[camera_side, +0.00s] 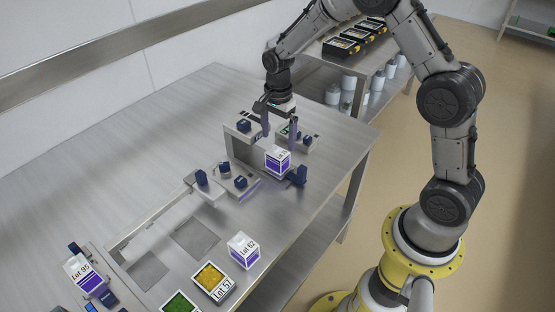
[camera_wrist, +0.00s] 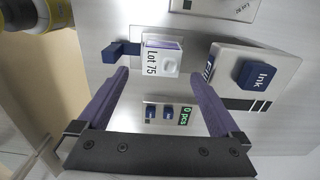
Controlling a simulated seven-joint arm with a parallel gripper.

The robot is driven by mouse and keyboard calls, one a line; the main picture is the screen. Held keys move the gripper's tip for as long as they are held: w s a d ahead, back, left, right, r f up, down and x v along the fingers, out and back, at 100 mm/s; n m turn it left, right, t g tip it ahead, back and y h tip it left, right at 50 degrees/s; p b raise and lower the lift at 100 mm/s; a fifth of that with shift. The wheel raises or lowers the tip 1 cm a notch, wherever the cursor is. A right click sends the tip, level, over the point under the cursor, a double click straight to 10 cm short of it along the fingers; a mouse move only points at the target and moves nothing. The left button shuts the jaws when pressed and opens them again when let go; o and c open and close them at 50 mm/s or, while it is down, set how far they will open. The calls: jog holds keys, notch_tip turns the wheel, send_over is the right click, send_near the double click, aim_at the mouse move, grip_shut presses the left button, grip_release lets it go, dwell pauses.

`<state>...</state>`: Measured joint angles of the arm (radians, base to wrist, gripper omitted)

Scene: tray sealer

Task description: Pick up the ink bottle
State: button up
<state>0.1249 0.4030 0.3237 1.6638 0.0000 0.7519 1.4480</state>
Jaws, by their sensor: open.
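A dark blue, faceted block lettered "Ink" (camera_wrist: 258,76), which I take as the ink bottle, sits on a pale grey housing (camera_wrist: 226,60) at the right of the wrist view. In the side view it is the small dark blue block (camera_side: 243,125) on the housing left of my gripper. My gripper (camera_side: 280,136) points down with its purple fingers apart and nothing between them. In the wrist view the open fingers (camera_wrist: 154,77) are to the left of the ink block and apart from it.
A white and purple Lot 75 carton (camera_side: 278,160) stands just in front of my gripper, beside a dark blue lever (camera_side: 297,176). A counter display (camera_wrist: 186,115) reads "0 pcs". The Lot 62 carton (camera_side: 243,250) and filled trays (camera_side: 213,282) are nearer. The table's left rear is clear.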

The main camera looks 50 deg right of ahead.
aim_at(278, 152)
jog(key=shift+w+f, duration=0.15)
jog(key=shift+f, duration=3.55)
jog(key=shift+r, duration=0.1)
jog(key=c, duration=1.5)
